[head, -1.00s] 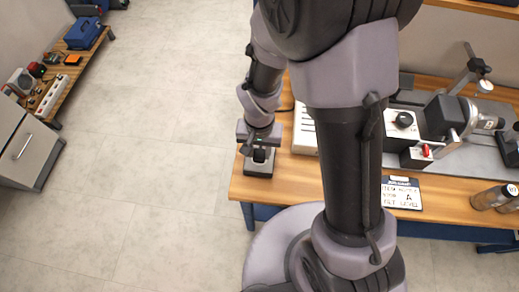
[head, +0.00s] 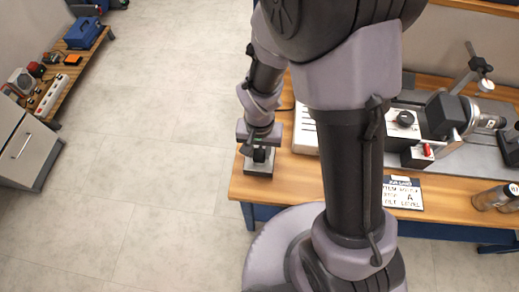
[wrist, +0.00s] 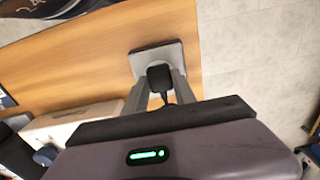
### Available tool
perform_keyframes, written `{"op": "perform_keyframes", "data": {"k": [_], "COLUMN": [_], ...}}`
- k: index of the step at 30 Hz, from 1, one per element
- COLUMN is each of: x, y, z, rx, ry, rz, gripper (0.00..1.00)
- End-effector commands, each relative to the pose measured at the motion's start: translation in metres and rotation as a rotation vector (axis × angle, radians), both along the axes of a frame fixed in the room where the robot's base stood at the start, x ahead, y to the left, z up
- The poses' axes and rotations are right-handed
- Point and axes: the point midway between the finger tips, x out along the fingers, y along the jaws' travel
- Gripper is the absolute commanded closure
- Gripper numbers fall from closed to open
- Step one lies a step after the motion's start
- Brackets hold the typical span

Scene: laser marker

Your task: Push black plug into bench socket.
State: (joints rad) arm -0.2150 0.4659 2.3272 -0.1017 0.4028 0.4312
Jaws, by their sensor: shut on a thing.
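The black plug (wrist: 159,76) is between the two fingers of my gripper (wrist: 158,88) in the wrist view, with its cable trailing back toward the gripper body. The bench socket (wrist: 150,52), a grey box with a dark edge, lies directly beyond the plug, near the bench's edge. In the head view my gripper (head: 259,150) is low over the socket box (head: 258,170) at the bench's left end. The plug's front overlaps the socket in the wrist view, and I cannot tell how deep it sits. The socket opening is hidden.
The wooden bench (head: 300,180) holds a white ribbed unit (head: 305,130) right of the gripper, a printed card (head: 402,193), a machine with a red switch (head: 427,150) and bottles (head: 492,197). Open floor (head: 150,180) lies to the left.

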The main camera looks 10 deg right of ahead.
Motion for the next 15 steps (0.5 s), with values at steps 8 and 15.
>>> {"op": "perform_keyframes", "data": {"k": [8,15], "x": [0.0,-0.0001], "y": [0.0,0.0], "z": [-0.0002,-0.0003], "rx": [0.0,0.0], "ry": [0.0,0.0], "rz": [0.0,0.0], "gripper": [1.0,0.43]}}
